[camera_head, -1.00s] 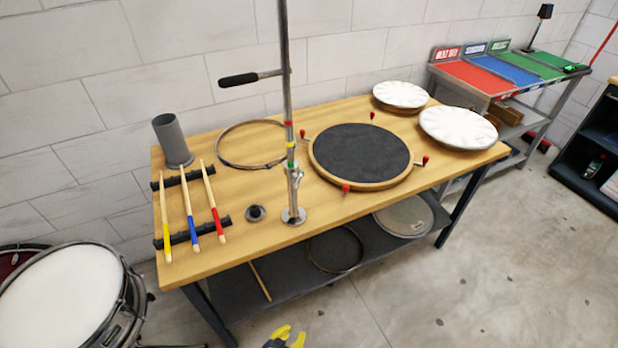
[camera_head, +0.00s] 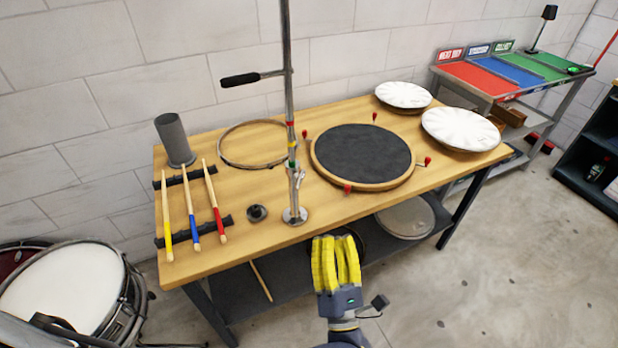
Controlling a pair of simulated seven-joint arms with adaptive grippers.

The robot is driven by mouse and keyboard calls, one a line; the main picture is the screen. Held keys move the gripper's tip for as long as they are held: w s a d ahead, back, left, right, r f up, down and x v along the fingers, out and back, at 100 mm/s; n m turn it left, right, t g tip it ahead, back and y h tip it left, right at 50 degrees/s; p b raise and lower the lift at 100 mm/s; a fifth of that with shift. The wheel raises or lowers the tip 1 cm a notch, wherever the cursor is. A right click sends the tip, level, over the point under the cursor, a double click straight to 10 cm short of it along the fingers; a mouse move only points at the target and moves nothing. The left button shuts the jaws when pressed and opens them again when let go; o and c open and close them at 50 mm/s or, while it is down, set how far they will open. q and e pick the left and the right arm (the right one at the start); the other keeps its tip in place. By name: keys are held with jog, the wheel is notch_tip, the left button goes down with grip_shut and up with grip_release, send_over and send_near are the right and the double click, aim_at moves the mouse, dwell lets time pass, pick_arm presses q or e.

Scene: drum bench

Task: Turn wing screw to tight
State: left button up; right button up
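A metal stand (camera_head: 291,90) rises from a round foot (camera_head: 295,216) near the bench's front edge. It has a black-gripped side arm (camera_head: 240,80) and coloured bands. A metal clamp with a small wing-like screw (camera_head: 300,174) sits low on the pole. It is too small to tell how tight it is.
The wooden bench (camera_head: 240,248) holds drumsticks on black racks (camera_head: 205,225), a grey cup (camera_head: 174,140), a hoop (camera_head: 252,163), a black knob (camera_head: 257,212), a dark round drum pad (camera_head: 362,152) and white drumheads (camera_head: 460,128). A drum (camera_head: 65,285) stands lower left.

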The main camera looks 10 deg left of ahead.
aim_at(302, 182)
pick_arm(q)
jog(key=w+a+r+n+g, duration=0.1)
jog(key=w+a, duration=0.2)
jog(key=w, duration=0.1)
jog(key=w+a+r+n+g+y, duration=0.1)
jog(key=w+a+n, duration=0.1)
jog(key=w+a, duration=0.2)
jog(key=w+a+r+n+g+y, duration=0.1)
jog(key=w+a, duration=0.3)
jog(key=w, duration=0.2)
jog(key=shift+w+a+r, duration=0.1)
jog(key=shift+a+r, duration=0.05)
jog(key=shift+r, duration=0.15)
jog(key=shift+o, duration=0.2)
grip_shut()
